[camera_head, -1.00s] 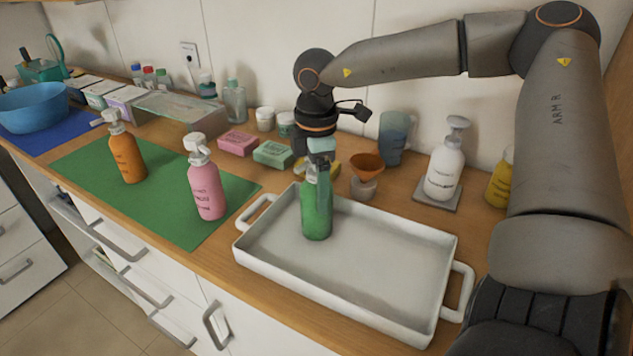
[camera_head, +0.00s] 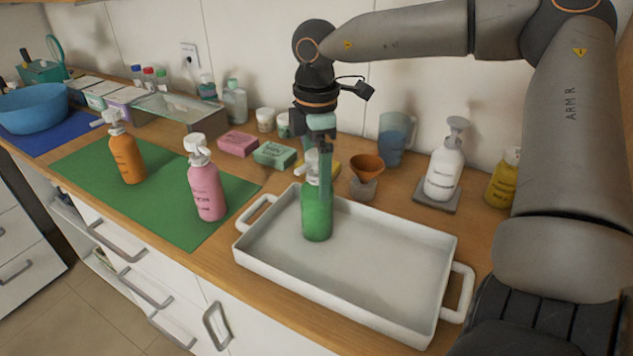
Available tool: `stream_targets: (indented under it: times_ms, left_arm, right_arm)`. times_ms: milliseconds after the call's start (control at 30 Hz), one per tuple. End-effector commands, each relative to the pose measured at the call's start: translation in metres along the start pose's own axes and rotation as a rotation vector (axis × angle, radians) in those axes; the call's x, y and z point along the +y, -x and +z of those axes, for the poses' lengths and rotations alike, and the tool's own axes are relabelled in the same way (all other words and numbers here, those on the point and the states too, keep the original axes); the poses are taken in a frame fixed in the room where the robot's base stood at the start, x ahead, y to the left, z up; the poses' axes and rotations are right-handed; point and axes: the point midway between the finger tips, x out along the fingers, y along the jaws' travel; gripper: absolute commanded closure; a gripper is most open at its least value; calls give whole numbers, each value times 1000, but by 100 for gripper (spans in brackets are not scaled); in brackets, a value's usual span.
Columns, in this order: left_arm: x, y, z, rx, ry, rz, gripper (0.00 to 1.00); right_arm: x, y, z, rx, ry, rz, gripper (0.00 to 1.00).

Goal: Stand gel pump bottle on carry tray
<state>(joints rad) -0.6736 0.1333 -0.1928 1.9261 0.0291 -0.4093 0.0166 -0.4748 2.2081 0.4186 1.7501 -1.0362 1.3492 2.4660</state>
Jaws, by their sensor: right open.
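A green pump bottle (camera_head: 317,219) stands upright in the left part of the white carry tray (camera_head: 395,315), near its back wall. Its pale pump head (camera_head: 311,168) shows just left of the gripper finger. My right gripper (camera_head: 325,172) comes down from above, open, with its fingers at the bottle's neck and upper part. One finger hides part of the bottle, so I cannot tell whether it touches. An orange pump bottle (camera_head: 127,157) and a pink pump bottle (camera_head: 206,187) stand on the green mat (camera_head: 178,225). My left gripper is out of view.
A white pump bottle (camera_head: 443,172) stands on a grey square base behind the tray. An orange funnel (camera_head: 366,166), a blue jug (camera_head: 396,138) and soap boxes (camera_head: 274,154) stand behind the tray. A yellow bottle (camera_head: 502,182) is at the right. The tray's right part is empty.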

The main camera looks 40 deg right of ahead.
Motion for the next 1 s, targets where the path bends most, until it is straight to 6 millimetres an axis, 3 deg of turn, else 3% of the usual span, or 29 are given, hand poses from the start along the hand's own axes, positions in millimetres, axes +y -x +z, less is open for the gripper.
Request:
stream_targets:
  times_ms: [200,400,1000]
  left_arm:
    - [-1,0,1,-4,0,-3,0]
    - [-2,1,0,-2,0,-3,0]
    - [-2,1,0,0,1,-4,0]
  right_arm:
    - [1,50,0,-1,0,5,0]
    - [0,75,0,-1,0,0,0]
    - [0,81,0,0,1,-1,0]
